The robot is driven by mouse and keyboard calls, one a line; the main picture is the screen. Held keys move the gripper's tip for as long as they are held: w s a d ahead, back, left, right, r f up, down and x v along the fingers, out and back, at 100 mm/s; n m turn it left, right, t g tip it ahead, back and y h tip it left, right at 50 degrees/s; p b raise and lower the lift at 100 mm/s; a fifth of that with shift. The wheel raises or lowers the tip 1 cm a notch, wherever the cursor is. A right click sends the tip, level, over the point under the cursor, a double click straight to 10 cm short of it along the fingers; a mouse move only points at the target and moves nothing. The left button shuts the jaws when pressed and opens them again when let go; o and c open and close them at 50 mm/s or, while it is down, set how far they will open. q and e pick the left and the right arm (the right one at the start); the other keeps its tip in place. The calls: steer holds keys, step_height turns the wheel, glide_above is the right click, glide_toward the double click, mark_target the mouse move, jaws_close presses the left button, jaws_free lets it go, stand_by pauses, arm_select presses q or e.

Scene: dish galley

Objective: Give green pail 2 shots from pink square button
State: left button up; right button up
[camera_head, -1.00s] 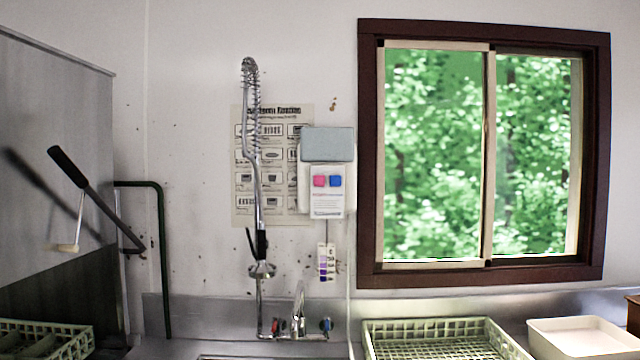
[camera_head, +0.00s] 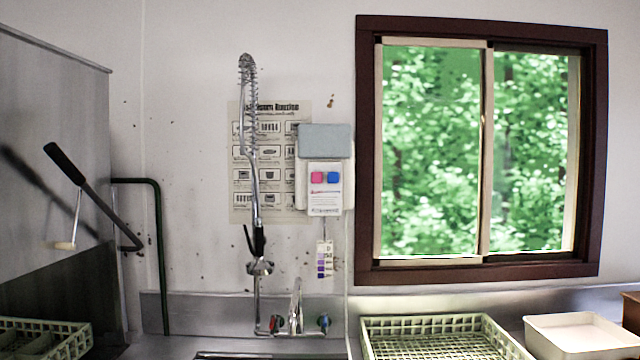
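A wall dispenser (camera_head: 324,141) with a grey top hangs left of the window. No green pail can be seen in this view. Neither of my grippers shows in the frame.
A spray hose (camera_head: 255,170) rises over the sink, with a faucet (camera_head: 295,315) below the dispenser. A pale green dish rack (camera_head: 480,323) and a white tub (camera_head: 580,336) stand on the counter at right. Another rack (camera_head: 45,342) is at lower left, below a black-handled lever (camera_head: 85,185).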

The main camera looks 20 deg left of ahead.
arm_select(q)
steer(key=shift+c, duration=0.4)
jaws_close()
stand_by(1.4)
